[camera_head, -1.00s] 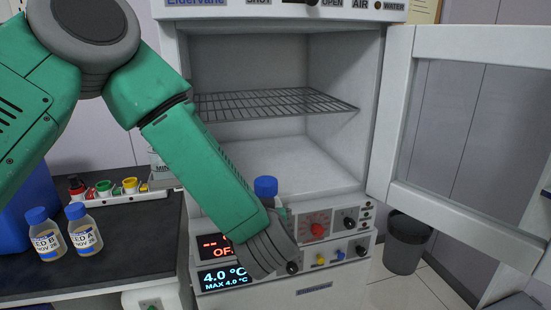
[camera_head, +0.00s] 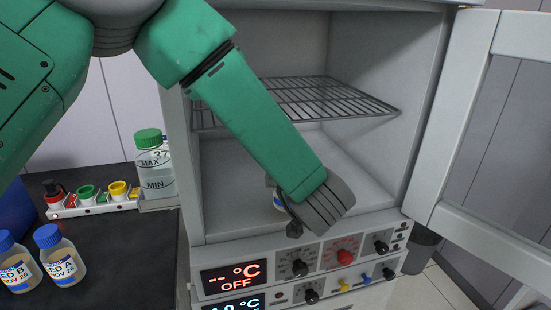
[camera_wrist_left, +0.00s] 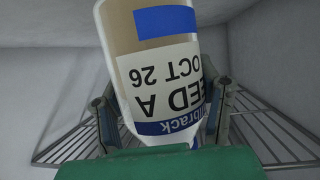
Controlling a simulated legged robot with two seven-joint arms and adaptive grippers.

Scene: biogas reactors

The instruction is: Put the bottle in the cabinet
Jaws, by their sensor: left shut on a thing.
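My left gripper (camera_head: 305,208) is at the cabinet opening, just above the control panel and below the wire shelf. It is shut on a bottle, mostly hidden behind the gripper in the head view (camera_head: 278,199). In the left wrist view the bottle (camera_wrist_left: 160,70) sits between the two fingers (camera_wrist_left: 165,105). Its white label reads upside down, "EED A" and "OCT 26", with blue bands. The cabinet (camera_head: 385,160) stands open, its pale inner floor (camera_head: 232,190) bare where visible. Whether the bottle touches the floor cannot be told. My right gripper is not in view.
The wire shelf (camera_head: 335,100) crosses the cabinet above the gripper. The open door (camera_head: 462,130) stands to the right. Two feed bottles (camera_head: 60,262) (camera_head: 16,268), a green-capped bottle (camera_head: 155,172) and a rack of coloured caps (camera_head: 92,205) are on the left.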

